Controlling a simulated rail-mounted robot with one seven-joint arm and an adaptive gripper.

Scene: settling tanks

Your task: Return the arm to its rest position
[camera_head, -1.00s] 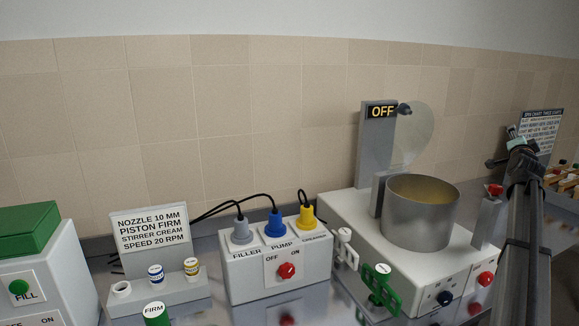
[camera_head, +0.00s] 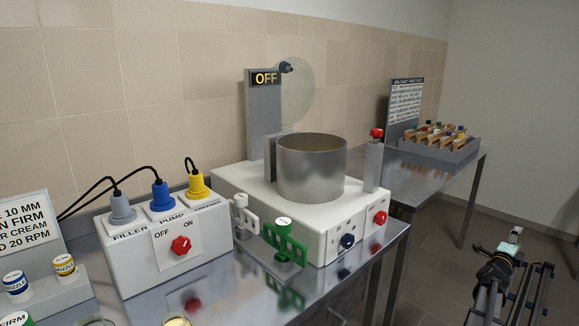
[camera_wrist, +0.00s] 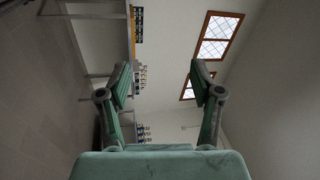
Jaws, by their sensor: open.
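My gripper (camera_wrist: 160,85) is open and empty in the wrist view, its two green-padded fingers spread apart with nothing between them. That view is turned on its side and shows the room, with a table, walls and windows beyond the fingers. In the head view my arm (camera_head: 493,275) shows at the lower right, over the floor and clear of the tables. The fingertips cannot be made out in the head view.
A steel table carries a white stirrer unit (camera_head: 230,180) with a metal pot (camera_head: 311,170), a display reading OFF (camera_head: 266,78) and a plug box (camera_head: 150,265). A second table (camera_head: 440,170) holds a rack (camera_head: 455,152) and a chart (camera_head: 404,100). Open floor lies at right.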

